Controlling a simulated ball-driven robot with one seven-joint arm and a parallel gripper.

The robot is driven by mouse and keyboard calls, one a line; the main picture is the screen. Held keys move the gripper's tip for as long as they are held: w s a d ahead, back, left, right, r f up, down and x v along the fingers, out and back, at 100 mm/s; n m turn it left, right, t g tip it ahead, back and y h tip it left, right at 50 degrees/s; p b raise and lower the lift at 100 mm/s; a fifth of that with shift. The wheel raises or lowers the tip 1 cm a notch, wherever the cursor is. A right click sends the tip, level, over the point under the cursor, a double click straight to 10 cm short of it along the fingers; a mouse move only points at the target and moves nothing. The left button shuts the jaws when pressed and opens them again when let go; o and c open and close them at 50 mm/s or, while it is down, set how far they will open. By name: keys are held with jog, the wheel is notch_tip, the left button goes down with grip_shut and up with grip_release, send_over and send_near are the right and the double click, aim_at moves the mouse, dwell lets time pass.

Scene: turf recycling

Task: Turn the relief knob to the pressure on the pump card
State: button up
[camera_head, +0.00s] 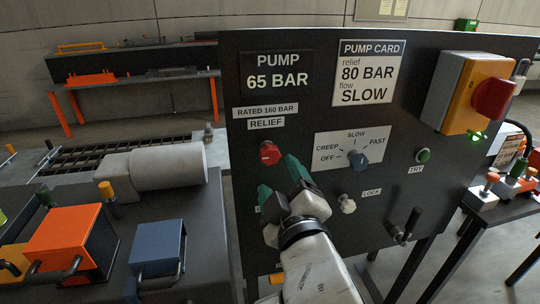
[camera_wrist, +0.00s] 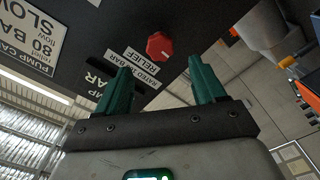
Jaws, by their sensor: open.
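The red relief knob (camera_head: 269,153) is on the dark panel (camera_head: 225,100), under the labels RATED 160 BAR and RELIEF. The pump card (camera_head: 367,72) reads relief 80 BAR, flow SLOW. The pump display (camera_head: 277,74) reads 65 BAR. My gripper (camera_head: 279,184), with green fingers, is open and empty, in front of the panel just below the knob. In the wrist view the knob (camera_wrist: 160,46) shows beyond and between the spread fingertips (camera_wrist: 160,62), apart from them. The knob's pointer is too small to read.
A blue flow selector (camera_head: 358,161), a white lock knob (camera_head: 347,204), a green TRY button (camera_head: 423,155) and a black crank (camera_head: 406,228) are right of my gripper. A yellow box with a red switch (camera_head: 493,100) stands out from the panel. Orange (camera_head: 66,240) and blue (camera_head: 160,248) blocks are at left.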

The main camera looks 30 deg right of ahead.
aim_at(271, 158)
jog(key=p+x, duration=0.1)
jog(key=x, duration=0.8)
jog(key=shift+d+p, duration=0.1)
jog(key=shift+p, duration=0.25)
jog(key=shift+f, duration=0.1)
jog(key=c, duration=1.1)
